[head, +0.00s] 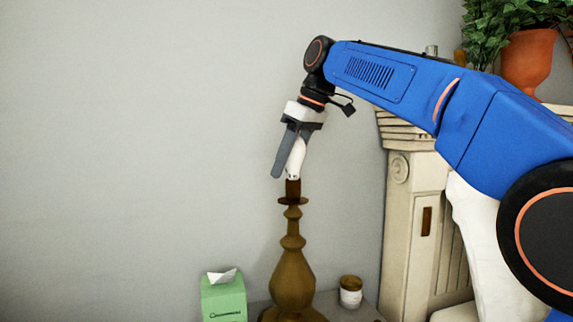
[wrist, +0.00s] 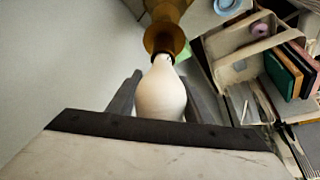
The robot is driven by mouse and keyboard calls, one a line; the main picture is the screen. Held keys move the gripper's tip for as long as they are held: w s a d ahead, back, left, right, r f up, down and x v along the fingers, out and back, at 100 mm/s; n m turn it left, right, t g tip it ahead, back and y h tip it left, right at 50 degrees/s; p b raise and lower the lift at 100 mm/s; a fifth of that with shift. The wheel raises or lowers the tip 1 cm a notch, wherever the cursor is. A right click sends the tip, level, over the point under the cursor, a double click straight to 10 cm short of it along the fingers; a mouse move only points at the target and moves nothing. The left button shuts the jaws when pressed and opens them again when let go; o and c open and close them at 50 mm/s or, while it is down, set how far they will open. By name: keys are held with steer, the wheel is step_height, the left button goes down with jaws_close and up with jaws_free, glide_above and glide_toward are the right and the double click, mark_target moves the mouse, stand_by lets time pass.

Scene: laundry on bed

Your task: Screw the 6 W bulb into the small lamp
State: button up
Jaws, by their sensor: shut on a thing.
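The lamp (head: 292,275) is a brown, turned base with a dark socket (head: 292,189) at its top, standing on a low surface in the head view. My gripper (head: 287,165) is above the socket, tilted slightly, and shut on a white bulb (head: 295,160). In the wrist view the white bulb (wrist: 160,90) sits between the two grey fingers, its narrow end toward the lamp's amber-brown top (wrist: 163,38). The bulb's base is at the socket opening; I cannot tell how far it is in. No wattage marking is readable.
A green tissue box (head: 223,298) stands left of the lamp, and a small jar (head: 350,291) right of it. A pale carved fireplace surround (head: 405,200) is at the right, with a potted plant (head: 528,62) above. The wrist view shows a shelf with books (wrist: 285,75).

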steer(key=shift+m, duration=0.3)
steer(key=shift+w+d+m+t+h, duration=0.15)
steer(key=shift+m+t+h, duration=0.15)
steer(key=shift+m, duration=0.5)
steer(key=shift+w+m+t+h, duration=0.2)
steer(key=shift+m+t, duration=0.1)
steer(key=shift+m, duration=0.5)
steer(key=shift+s, duration=0.1)
steer(key=shift+d+m+t+h, duration=0.1)
steer(key=shift+m+t+h, duration=0.25)
steer(key=shift+m, duration=0.85)
steer(key=shift+w+d+m+h, duration=0.1)
steer(key=shift+w+m+h, duration=0.15)
steer(key=shift+m, duration=0.25)
steer(key=shift+d+m+t+h, duration=0.2)
steer(key=shift+m+h, duration=0.1)
steer(key=shift+m, duration=0.55)
steer(key=shift+d+m+t+h, duration=0.15)
steer(key=shift+m+h, duration=0.15)
steer(key=shift+m, duration=0.55)
steer(key=shift+a, duration=0.1)
